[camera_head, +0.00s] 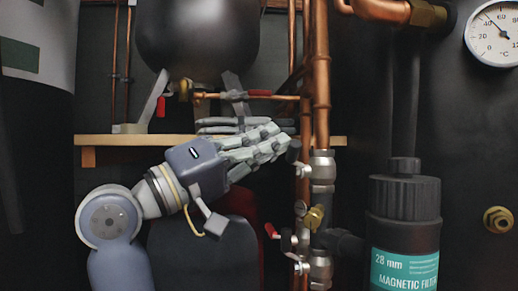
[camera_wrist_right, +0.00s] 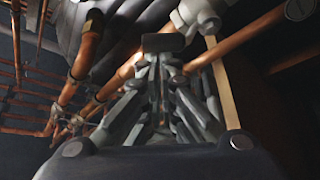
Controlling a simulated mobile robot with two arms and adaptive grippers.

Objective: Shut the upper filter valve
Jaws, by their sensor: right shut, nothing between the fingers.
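The upper filter valve (camera_head: 322,165) is a silver ball valve on the vertical copper pipe, left of and above the black magnetic filter (camera_head: 404,225). Its small silver handle (camera_head: 302,171) sticks out to the left. My right gripper (camera_head: 284,146) is shut and empty, with its fingertips just above and left of that handle. Whether they touch it I cannot tell. In the right wrist view, the right gripper's fingers (camera_wrist_right: 160,62) are together, with copper pipes around them. A pale fitting (camera_wrist_right: 197,16) is beyond the tips; I cannot tell which valve it belongs to. My left gripper is not in view.
A lower valve (camera_head: 320,268) and a brass fitting (camera_head: 314,217) sit lower on the same pipe. A red-handled lever (camera_head: 271,231) is left of them. A dial gauge (camera_head: 494,35) is upper right.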

